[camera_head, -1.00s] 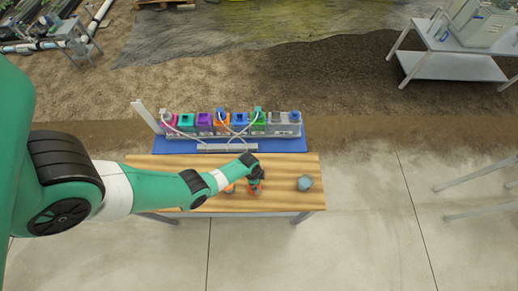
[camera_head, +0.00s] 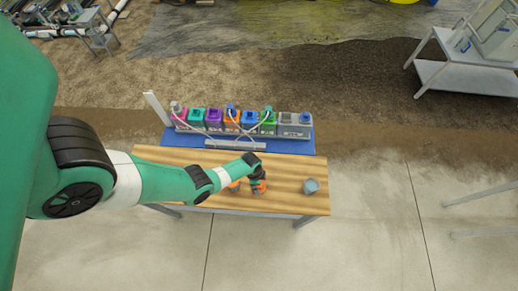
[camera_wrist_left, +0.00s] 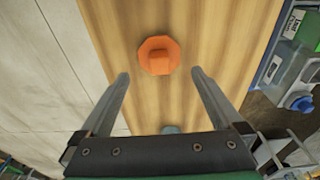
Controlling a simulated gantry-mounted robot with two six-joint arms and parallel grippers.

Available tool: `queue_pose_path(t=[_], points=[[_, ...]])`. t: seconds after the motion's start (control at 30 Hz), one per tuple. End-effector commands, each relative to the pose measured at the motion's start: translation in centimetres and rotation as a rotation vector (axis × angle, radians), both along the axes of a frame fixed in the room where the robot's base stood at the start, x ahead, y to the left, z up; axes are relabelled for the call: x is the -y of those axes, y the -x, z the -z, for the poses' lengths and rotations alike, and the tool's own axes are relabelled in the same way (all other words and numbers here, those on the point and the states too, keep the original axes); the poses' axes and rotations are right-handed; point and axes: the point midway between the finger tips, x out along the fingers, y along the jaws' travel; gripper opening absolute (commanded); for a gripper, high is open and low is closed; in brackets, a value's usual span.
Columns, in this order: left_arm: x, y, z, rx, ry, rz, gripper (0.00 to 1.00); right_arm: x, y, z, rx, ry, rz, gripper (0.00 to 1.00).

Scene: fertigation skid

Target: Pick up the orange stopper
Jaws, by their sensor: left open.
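The orange stopper (camera_wrist_left: 159,56) lies on the wooden table (camera_wrist_left: 215,35) in the left wrist view, with a broad faceted rim and a raised middle. My left gripper (camera_wrist_left: 160,74) is open and empty, its two grey fingers apart. The stopper shows between and slightly beyond the fingertips, with a gap on each side. My right gripper is not in view.
A grey-blue cup-like object (camera_head: 311,186) stands on the right of the table. Behind, a blue base (camera_head: 300,147) carries a row of coloured containers (camera_head: 215,117) with pale hoses.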

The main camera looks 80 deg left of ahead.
Motion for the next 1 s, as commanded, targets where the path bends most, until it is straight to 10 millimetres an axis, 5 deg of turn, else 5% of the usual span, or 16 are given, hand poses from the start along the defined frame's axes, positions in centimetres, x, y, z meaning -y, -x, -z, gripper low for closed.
queue_pose_path(t=[0.4, 0.67, 1.0], points=[[0.1, -0.1, 5.3, 0.001, 0.000, 0.001, 1.00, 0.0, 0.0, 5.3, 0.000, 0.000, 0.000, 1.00], [0.1, -0.2, 5.0, 0.001, -0.001, 0.000, 0.98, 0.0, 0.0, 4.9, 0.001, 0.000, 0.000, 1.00], [0.1, -0.2, 5.0, 0.001, 0.000, 0.000, 0.37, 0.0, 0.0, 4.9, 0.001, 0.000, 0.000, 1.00]])
